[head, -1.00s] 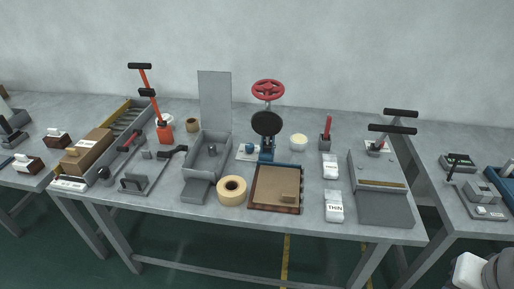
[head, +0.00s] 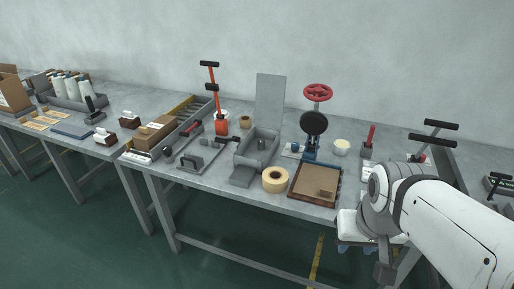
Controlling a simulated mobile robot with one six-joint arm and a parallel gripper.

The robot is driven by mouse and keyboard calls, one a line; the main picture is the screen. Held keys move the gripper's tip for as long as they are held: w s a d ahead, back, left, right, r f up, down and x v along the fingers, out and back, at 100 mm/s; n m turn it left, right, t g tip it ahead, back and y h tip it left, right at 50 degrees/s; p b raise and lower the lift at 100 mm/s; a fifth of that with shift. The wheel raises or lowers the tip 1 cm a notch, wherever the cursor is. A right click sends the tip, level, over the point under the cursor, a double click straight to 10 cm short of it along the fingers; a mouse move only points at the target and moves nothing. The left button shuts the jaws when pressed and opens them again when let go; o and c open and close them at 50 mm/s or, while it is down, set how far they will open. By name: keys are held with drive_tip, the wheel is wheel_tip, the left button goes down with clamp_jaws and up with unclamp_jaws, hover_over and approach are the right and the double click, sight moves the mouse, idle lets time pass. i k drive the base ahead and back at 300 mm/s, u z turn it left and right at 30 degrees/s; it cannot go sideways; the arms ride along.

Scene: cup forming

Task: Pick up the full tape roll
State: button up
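A smaller, browner roll (head: 245,122) sits farther back, beside the orange-handled tool. My gripper (head: 385,271) seems to be the dark part at the lower end of my white arm, in front of the table's right side. It is well to the right of both rolls and apart from them. Its fingers are not clear enough to show whether they are open or shut.
Close to the large roll are a grey box with an upright plate (head: 269,101), a wood-rimmed tray (head: 300,197) and a press with a red wheel (head: 318,92). A left table (head: 75,112) holds cartons and white cylinders.

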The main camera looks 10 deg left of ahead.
sight(275, 180)
drive_tip(key=u, duration=0.1)
drive_tip(key=i, duration=1)
drive_tip(key=u, duration=0.05)
